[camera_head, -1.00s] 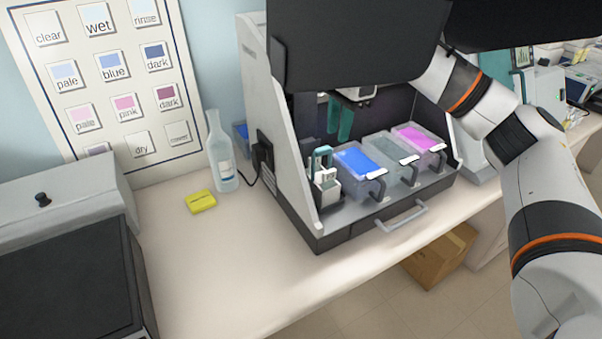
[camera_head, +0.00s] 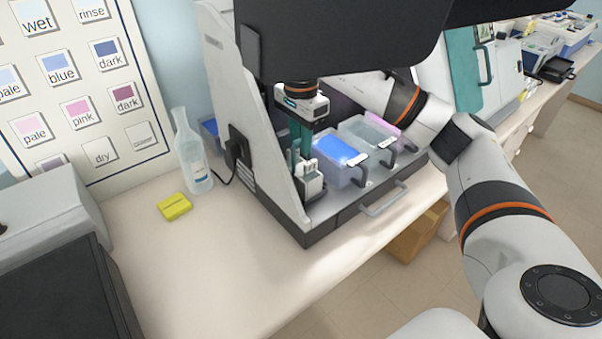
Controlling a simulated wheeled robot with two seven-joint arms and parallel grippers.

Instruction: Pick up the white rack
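The white rack (camera_head: 309,184) is small. It stands at the left end of the staining machine's tray, beside the blue-filled container (camera_head: 338,152). My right gripper (camera_head: 301,156) points down directly over the rack, its teal fingers at the rack's top. The fingers cover the rack's teal handle, and I cannot tell whether they are closed on it. The rack looks upright and still on the tray. My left gripper is not in view.
The machine's side panel (camera_head: 250,120) rises close left of the rack. A bottle (camera_head: 192,155) and a yellow pad (camera_head: 174,206) stand on the counter (camera_head: 190,270).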

